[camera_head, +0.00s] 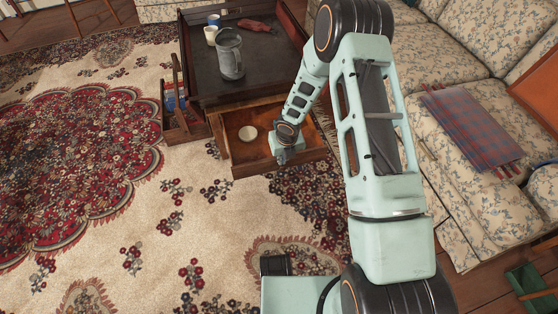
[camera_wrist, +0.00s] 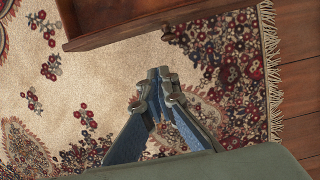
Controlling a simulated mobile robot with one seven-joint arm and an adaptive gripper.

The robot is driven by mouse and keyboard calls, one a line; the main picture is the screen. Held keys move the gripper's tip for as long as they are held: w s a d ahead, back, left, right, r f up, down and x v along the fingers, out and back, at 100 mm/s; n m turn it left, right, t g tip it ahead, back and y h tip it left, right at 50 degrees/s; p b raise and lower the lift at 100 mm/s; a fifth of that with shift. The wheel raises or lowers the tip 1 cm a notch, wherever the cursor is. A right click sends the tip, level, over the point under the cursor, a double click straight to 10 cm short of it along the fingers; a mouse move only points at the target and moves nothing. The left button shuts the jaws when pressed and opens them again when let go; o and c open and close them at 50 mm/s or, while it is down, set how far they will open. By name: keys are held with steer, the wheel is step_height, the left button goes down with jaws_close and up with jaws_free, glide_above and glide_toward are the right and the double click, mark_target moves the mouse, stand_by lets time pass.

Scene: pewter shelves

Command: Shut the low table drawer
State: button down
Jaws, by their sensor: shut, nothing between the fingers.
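The low table (camera_head: 203,84) has a dark top. Its wooden drawer (camera_head: 240,165) is pulled out on the near side, with a round pale object (camera_head: 248,133) lying inside. My gripper (camera_head: 282,157) is shut and empty near the drawer's front edge, and my wrist covers part of that edge. In the wrist view my gripper's fingertips (camera_wrist: 158,75) are together, pointing toward the drawer's wooden panel (camera_wrist: 150,22). Rug shows between the tips and the panel in the picture. I cannot tell the exact gap.
A grey pitcher (camera_head: 230,55), cups (camera_head: 211,36) and a reddish object (camera_head: 256,25) stand or lie on the table. A wooden rack (camera_head: 180,124) sits at its left side. A floral sofa (camera_head: 450,60) is at right. The rug (camera_head: 180,235) is open at left and in front.

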steer(key=w+a+f+b, duration=0.1)
steer(key=w+f+b, duration=0.2)
steer(key=w+f, duration=0.3)
steer(key=shift+a+f+b, duration=0.3)
steer(key=shift+a+f, duration=0.05)
steer(key=shift+f, duration=1.2)
steer(key=shift+w, duration=0.1)
